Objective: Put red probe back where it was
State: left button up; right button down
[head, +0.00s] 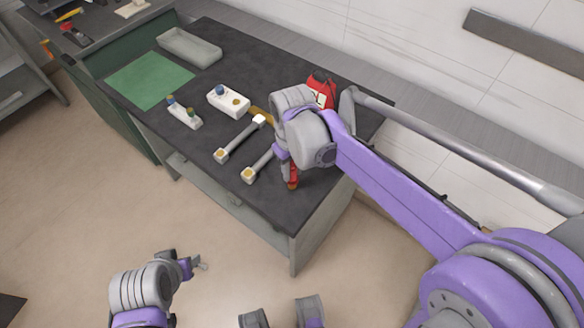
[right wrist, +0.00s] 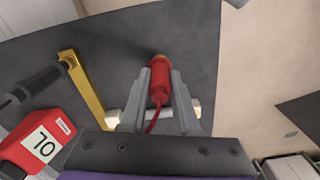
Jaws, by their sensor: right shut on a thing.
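The red probe (right wrist: 158,82) is between the fingers of my right gripper (right wrist: 160,95), which is shut on it. Its red cable runs back between the fingers. In the head view the probe (head: 293,176) hangs below my right gripper (head: 287,165), over the front right of the dark table (head: 330,183).
Two bar-shaped parts with white ends (head: 240,138) (head: 259,165) lie left of my right gripper. Two white blocks with coloured knobs (head: 229,101) (head: 185,115), a green mat (head: 150,80) and a grey tray (head: 189,47) are further left. A yellow bar (right wrist: 84,90) lies near the meter.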

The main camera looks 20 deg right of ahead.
jog(key=shift+f+b, duration=0.45)
jog(key=shift+f, duration=0.2)
jog(key=c, duration=0.6)
grip_release()
jog(key=shift+o, duration=0.2)
jog(key=shift+r, duration=0.1)
notch_tip(320, 180, up, 11)
jog(key=shift+f+p, duration=0.2)
jog(key=shift+p, duration=0.4)
jog(key=shift+s, duration=0.1)
